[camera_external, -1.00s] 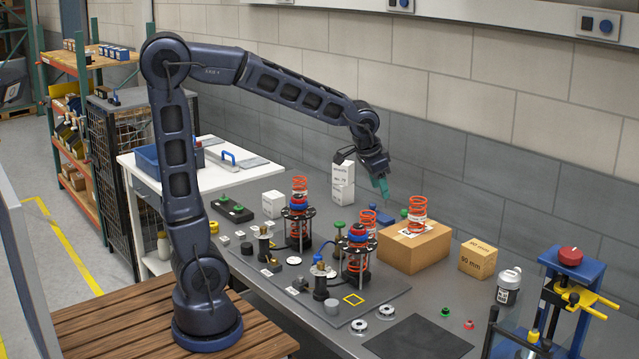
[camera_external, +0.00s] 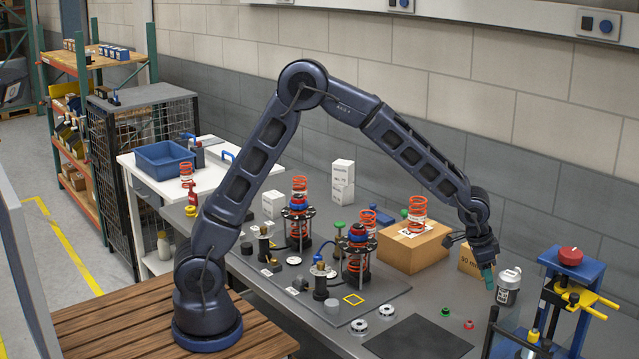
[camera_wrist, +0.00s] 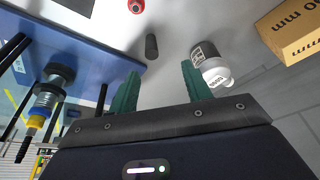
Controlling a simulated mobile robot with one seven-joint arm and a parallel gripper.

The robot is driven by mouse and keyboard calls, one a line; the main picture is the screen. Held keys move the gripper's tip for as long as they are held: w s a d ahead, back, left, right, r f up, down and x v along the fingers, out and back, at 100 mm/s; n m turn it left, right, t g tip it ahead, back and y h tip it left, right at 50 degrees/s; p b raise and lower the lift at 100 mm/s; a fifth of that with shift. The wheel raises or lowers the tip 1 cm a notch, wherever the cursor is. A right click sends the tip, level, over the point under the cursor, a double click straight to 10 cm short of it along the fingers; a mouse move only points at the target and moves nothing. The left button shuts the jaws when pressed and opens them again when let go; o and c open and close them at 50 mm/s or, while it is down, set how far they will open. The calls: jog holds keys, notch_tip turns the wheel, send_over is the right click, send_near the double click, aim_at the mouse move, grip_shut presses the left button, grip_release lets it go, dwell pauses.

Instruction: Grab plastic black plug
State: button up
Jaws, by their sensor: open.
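A small dark cylinder, which looks like the black plastic plug (camera_wrist: 152,47), is on the grey table in the wrist view. It lies ahead of my fingertips, roughly in line with the gap between them. I cannot pick it out with certainty in the external view. My gripper (camera_external: 488,278) points down above the table's right part, beside the white canister. In the wrist view its two green fingers (camera_wrist: 160,70) are spread apart with nothing between them, and no contact with the plug shows.
The white canister with a dark label (camera_external: 509,286) stands close by my gripper; it also shows in the wrist view (camera_wrist: 213,70). A blue press (camera_external: 572,270) stands to the right. A cardboard box (camera_external: 470,261) is behind my gripper. A red cap (camera_external: 469,324) and dark mat (camera_external: 420,340) lie in front.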

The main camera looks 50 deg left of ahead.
aim_at(495, 308)
jog(key=x, duration=0.4)
jog(key=d+x, duration=0.1)
jog(key=x, duration=0.8)
jog(key=shift+s+d+r, duration=0.15)
jog(key=shift+s+d, duration=0.15)
jog(key=shift+d, duration=0.05)
jog(key=c, duration=1.1)
jog(key=shift+o, duration=0.2)
jog(key=shift+r, duration=0.1)
